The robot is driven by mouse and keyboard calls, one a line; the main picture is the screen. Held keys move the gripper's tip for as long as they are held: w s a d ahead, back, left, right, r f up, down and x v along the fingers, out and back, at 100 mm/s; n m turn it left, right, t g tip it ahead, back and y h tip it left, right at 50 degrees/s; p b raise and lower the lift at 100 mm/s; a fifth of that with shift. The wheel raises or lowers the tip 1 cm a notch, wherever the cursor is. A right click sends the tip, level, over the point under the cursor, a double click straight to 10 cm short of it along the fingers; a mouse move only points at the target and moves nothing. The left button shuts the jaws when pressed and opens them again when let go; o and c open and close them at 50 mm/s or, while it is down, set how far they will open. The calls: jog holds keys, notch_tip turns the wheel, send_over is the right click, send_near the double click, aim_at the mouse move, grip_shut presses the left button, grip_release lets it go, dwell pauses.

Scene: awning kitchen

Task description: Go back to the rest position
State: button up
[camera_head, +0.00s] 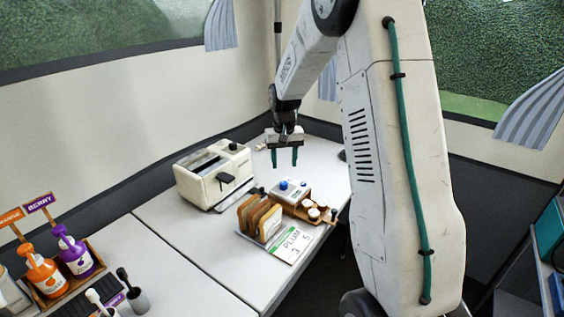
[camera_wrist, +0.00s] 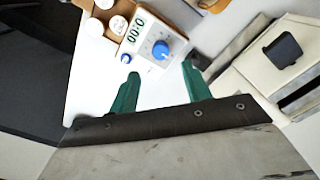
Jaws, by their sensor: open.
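My gripper (camera_head: 284,157) hangs above the white table, fingers pointing down, close to the toaster and the timer. In the wrist view its two green fingers (camera_wrist: 158,92) are spread apart with only bare table between them. It is open and empty. My arm rises from it to the upper right in the head view and hides part of the table's right side.
A cream toaster (camera_head: 213,173) stands left of my gripper. A white timer (camera_head: 289,190) with a blue knob, a wooden tray (camera_head: 318,218), bread slices in a rack (camera_head: 259,218) and a PLUM 3 5 card (camera_head: 292,244) lie below. Orange (camera_head: 45,272) and purple (camera_head: 74,253) bottles stand left.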

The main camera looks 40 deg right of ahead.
jog(key=shift+s+a+f, duration=0.1)
jog(key=shift+s, duration=0.25)
jog(key=s+a+r+n, duration=0.1)
jog(key=s+a+r, duration=0.4)
jog(key=s, duration=0.6)
jog(key=s+a+r+n, duration=0.2)
jog(key=s+a+r, duration=0.3)
jog(key=s, duration=0.6)
jog(key=s+a+r+n, duration=0.1)
jog(key=s+a+r, duration=0.4)
jog(key=s+a, duration=0.3)
jog(key=s, duration=0.4)
jog(key=shift+a+t, duration=0.2)
jog(key=shift+t, duration=0.1)
jog(key=shift+s+a+r+n+t, duration=0.2)
jog(key=shift+a+r+n+t, duration=0.2)
jog(key=shift+r, duration=0.15)
jog(key=shift+c, duration=0.3)
